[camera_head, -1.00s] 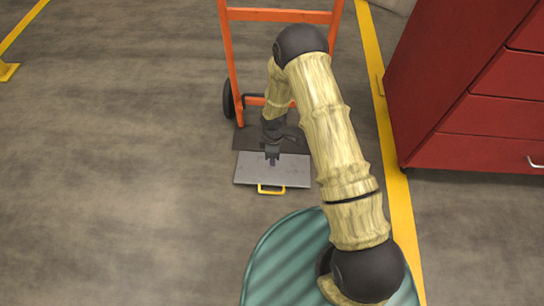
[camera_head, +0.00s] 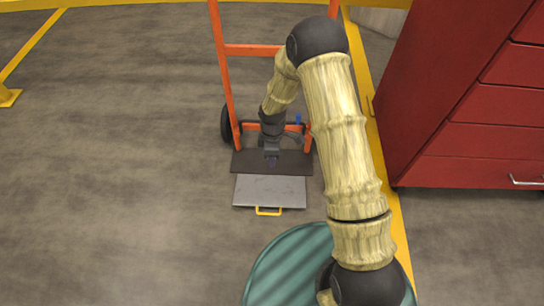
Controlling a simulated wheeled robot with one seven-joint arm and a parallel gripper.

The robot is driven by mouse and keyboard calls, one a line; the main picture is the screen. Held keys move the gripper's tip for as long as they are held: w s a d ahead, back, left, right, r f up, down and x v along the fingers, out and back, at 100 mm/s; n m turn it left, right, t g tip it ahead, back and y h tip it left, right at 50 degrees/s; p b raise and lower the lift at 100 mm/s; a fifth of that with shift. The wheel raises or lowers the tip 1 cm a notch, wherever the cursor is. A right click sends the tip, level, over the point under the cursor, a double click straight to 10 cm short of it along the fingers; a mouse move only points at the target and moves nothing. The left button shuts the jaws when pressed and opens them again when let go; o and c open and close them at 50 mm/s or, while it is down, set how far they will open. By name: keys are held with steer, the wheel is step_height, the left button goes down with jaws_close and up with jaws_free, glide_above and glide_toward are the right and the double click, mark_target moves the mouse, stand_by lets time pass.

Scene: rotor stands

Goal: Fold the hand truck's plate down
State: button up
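The orange hand truck (camera_head: 229,85) stands upright at the upper middle. Its grey plate (camera_head: 270,191) with a yellow handle (camera_head: 268,211) looks flat and low, extending forward from a dark strip (camera_head: 295,163) at the truck's foot. My gripper (camera_head: 271,161) points down over the dark strip, just behind the grey plate's rear edge. It appears apart from the grey plate. Its fingers are small and dark, so I cannot tell whether they are open or shut. My arm hides part of the truck's right side.
A red drawer cabinet (camera_head: 462,150) stands at the right, beyond a yellow floor line (camera_head: 397,215). My green base is at the bottom. A yellow post foot (camera_head: 9,97) is at the far left. The floor (camera_head: 120,200) left of the truck is clear.

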steer(key=s+d+r+m+t+p, duration=0.1)
steer(key=s+d+r+m, duration=0.3)
steer(key=r, duration=0.6)
steer(key=s+d+r+m+t+p, duration=0.1)
steer(key=s+d+r+m, duration=0.4)
steer(key=r, duration=0.5)
steer(key=s+d+r+m+t+p, duration=0.1)
steer(key=s+d+r+m+p, duration=0.2)
steer(key=s+d+r+m, duration=0.2)
step_height(320, 180, up, 5)
steer(key=d+m, duration=0.1)
steer(key=m, duration=0.2)
steer(key=shift+s, duration=0.2)
steer(key=shift+w+d, duration=0.1)
steer(key=shift+d, duration=0.05)
